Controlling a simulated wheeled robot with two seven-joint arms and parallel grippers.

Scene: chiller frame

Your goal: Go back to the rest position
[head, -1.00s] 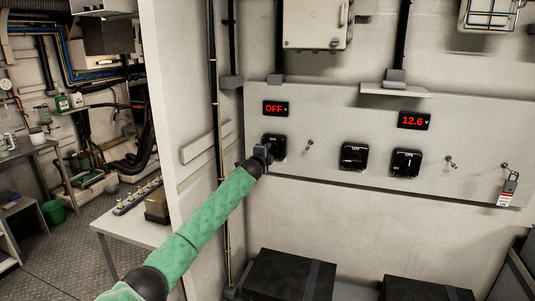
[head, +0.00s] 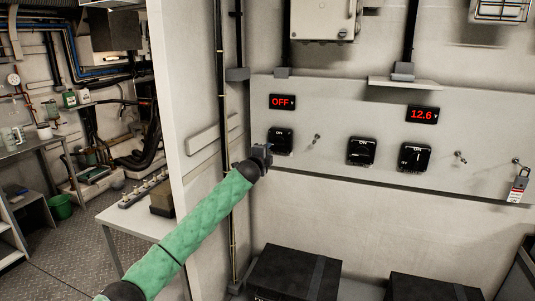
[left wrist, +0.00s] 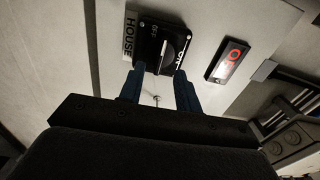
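My left gripper (head: 264,152) is at the end of the green-sleeved arm, just left of and below the leftmost black rotary switch (head: 281,141) on the wall panel (head: 335,128). In the left wrist view its two blue fingers (left wrist: 159,72) are apart, with nothing held between them. The same switch (left wrist: 163,47), beside a "HOUSE" label, is just beyond the fingertips; a small gap seems to separate them. The red display (head: 282,102) above this switch reads OFF. My right gripper is not in view.
Two more black switches (head: 361,152) (head: 415,157) and a 12.6 display (head: 422,114) are on the panel. A padlock with a tag (head: 519,184) hangs at the right. Black boxes (head: 295,273) stand below. A bench (head: 135,215) is left of the partition edge.

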